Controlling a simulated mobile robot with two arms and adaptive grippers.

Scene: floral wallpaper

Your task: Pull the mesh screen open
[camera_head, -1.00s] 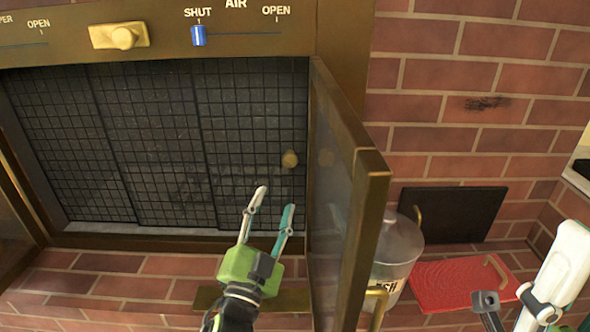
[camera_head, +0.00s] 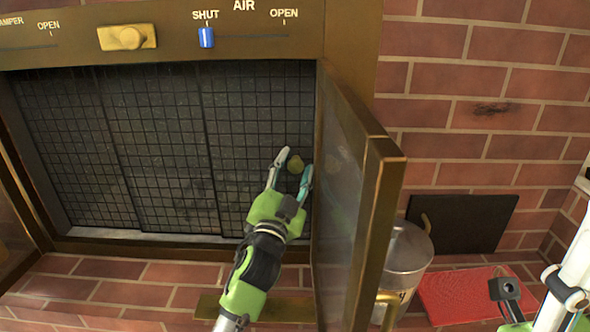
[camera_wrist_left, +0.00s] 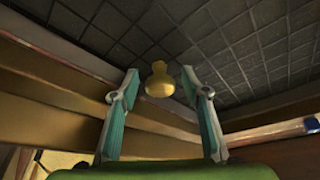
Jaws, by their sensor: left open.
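The mesh screen (camera_head: 160,150) is a dark gridded set of panels that fills the fireplace opening in the head view. It also shows in the left wrist view (camera_wrist_left: 220,50). A small brass knob (camera_head: 295,164) sits near its right edge. My left gripper (camera_head: 290,168) is open, with its fingertips on either side of the knob in the head view. In the left wrist view the knob (camera_wrist_left: 159,82) shows between the two fingers, with gaps on both sides. My right arm shows at the lower right, but its fingers cannot be made out.
An open brass-framed glass door (camera_head: 350,190) stands just right of my left gripper. Another door (camera_head: 15,235) is at the far left. A metal ash can (camera_head: 407,250), a black panel (camera_head: 462,222) and a red object (camera_head: 455,295) are at the right. A blue slider (camera_head: 206,38) is above.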

